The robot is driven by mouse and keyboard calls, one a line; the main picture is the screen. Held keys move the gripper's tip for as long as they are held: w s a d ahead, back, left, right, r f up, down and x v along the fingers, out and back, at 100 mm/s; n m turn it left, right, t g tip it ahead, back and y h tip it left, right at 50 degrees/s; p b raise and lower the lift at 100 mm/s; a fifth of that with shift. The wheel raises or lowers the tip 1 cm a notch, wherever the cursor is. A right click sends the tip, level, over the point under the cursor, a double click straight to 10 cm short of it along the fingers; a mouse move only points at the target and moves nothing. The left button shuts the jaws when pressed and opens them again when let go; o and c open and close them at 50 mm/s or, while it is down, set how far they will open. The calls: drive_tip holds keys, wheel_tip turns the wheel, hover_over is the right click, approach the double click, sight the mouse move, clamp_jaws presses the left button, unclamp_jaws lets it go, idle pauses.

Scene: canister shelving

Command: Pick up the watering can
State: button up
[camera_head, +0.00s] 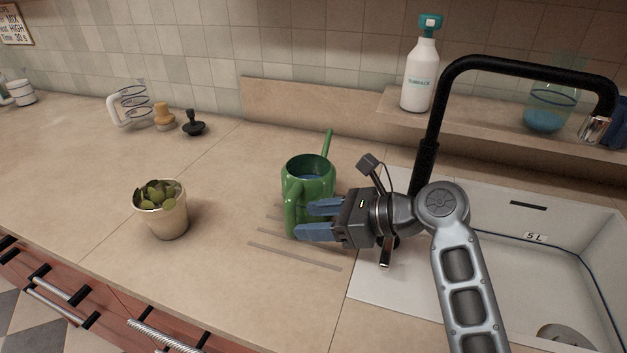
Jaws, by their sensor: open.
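The green watering can (309,168) stands upright on the counter, left of the sink. Its spout points up and back, and its handle (293,207) faces the front. My gripper (302,220) comes in from the right with its blue fingers pointing left, at the front of the can near the handle. The fingers are apart, so the gripper is open. They cover part of the can's lower right side. I cannot tell whether a finger touches the handle.
A potted succulent (161,210) stands to the left on the counter (90,165). A black faucet (432,125) and the sink (580,220) are on the right. A white bottle (420,75) stands on the ledge (480,118) behind. A glass pitcher (134,103) and small stoppers are at the back left.

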drive_tip(key=shift+x, duration=1.15)
drive_tip(key=shift+w+f+p+x, duration=0.1)
drive_tip(key=shift+p+x, duration=0.15)
drive_tip(key=shift+x, duration=1.1)
drive_tip(key=shift+w+f+p+x, duration=0.1)
drive_tip(key=shift+w+p+x, duration=0.1)
drive_tip(key=shift+x, duration=1.15)
drive_tip(key=shift+d, duration=0.2)
drive_tip(key=shift+c, duration=0.4)
clamp_jaws()
drive_tip(key=shift+r, duration=0.15)
